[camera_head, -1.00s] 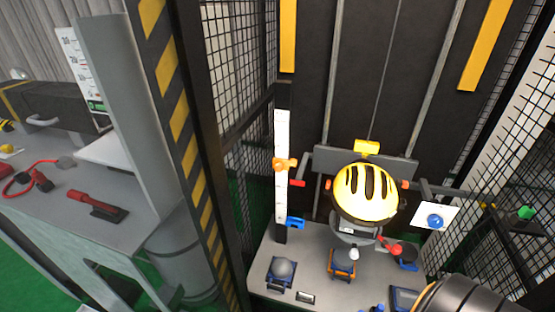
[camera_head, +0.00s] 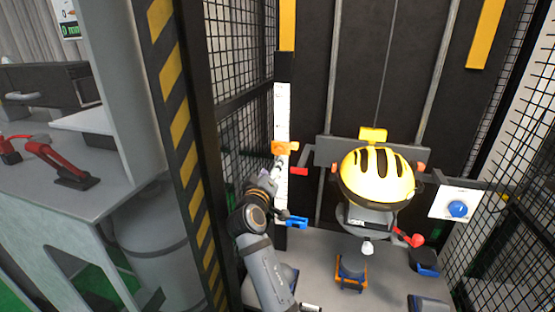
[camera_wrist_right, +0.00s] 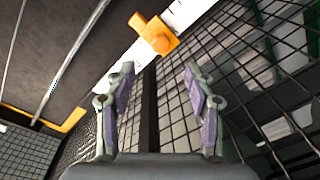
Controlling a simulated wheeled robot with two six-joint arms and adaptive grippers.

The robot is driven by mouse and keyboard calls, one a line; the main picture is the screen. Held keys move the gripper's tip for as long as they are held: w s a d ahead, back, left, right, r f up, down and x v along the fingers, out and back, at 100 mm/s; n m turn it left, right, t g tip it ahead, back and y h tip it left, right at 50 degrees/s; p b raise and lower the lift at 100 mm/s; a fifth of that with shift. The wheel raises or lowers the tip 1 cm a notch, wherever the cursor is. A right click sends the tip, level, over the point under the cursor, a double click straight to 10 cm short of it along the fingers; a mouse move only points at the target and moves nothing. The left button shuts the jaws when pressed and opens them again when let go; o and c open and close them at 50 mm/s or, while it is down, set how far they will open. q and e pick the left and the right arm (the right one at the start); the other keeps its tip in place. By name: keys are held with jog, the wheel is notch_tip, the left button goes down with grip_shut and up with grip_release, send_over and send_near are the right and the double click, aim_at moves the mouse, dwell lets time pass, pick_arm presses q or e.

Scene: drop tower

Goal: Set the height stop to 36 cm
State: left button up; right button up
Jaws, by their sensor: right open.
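The orange height stop (camera_head: 283,148) sits on the white upright scale (camera_head: 282,108) at the left of the drop tower. The scale's figures are too small to read. My right gripper (camera_head: 277,174) is just below the stop in the head view, in front of the scale. In the right wrist view the gripper (camera_wrist_right: 159,75) is open, with nothing between its fingers. There the orange stop (camera_wrist_right: 156,36) lies beyond the fingertips, apart from them. My left gripper is not in view.
A yellow helmet (camera_head: 379,177) hangs in the tower, right of the scale. A blue clamp (camera_head: 292,221) is low on the scale. A blue button (camera_head: 457,208) is at right. The striped post (camera_head: 174,95) and mesh (camera_head: 240,55) stand close at left of my arm.

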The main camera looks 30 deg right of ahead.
aim_at(278, 152)
jog(key=p+x, duration=0.1)
jog(key=x, duration=0.9)
jog(key=shift+w+d+f, duration=0.1)
jog(key=shift+w, duration=0.05)
grip_shut()
jog(key=shift+p, duration=0.3)
